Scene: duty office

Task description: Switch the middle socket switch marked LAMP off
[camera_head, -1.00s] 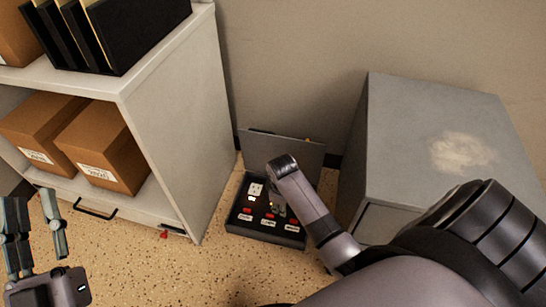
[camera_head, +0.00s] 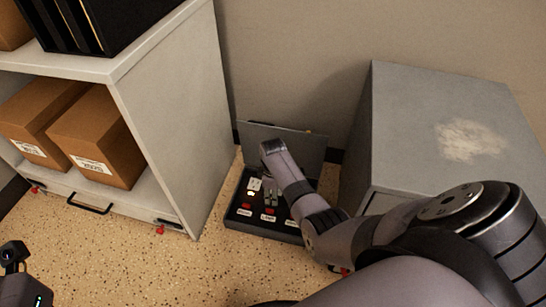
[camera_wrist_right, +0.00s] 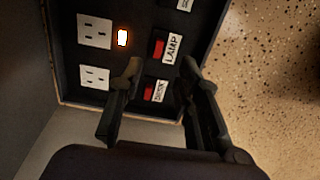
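An open dark socket box (camera_head: 232,218) stands on the floor between the shelf unit and the grey cabinet. Its panel bears red switches with white labels and white sockets. The middle switch marked LAMP (camera_wrist_right: 158,46) is red, its label readable in the right wrist view; a lit indicator (camera_wrist_right: 123,37) glows beside it. My right gripper (camera_wrist_right: 160,70) is open and empty, its fingertips spread over the panel close to the LAMP switch and the neighbouring red switch (camera_wrist_right: 149,89). I cannot tell whether it touches the panel. Of my left arm only a part shows at the lower left, without fingers.
The shelf unit (camera_head: 175,130) with cardboard boxes (camera_head: 98,140) and black binders stands left of the socket box. The grey cabinet (camera_head: 430,110) stands close on its right. The box's raised lid (camera_head: 300,150) is behind the panel. Speckled floor in front is clear.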

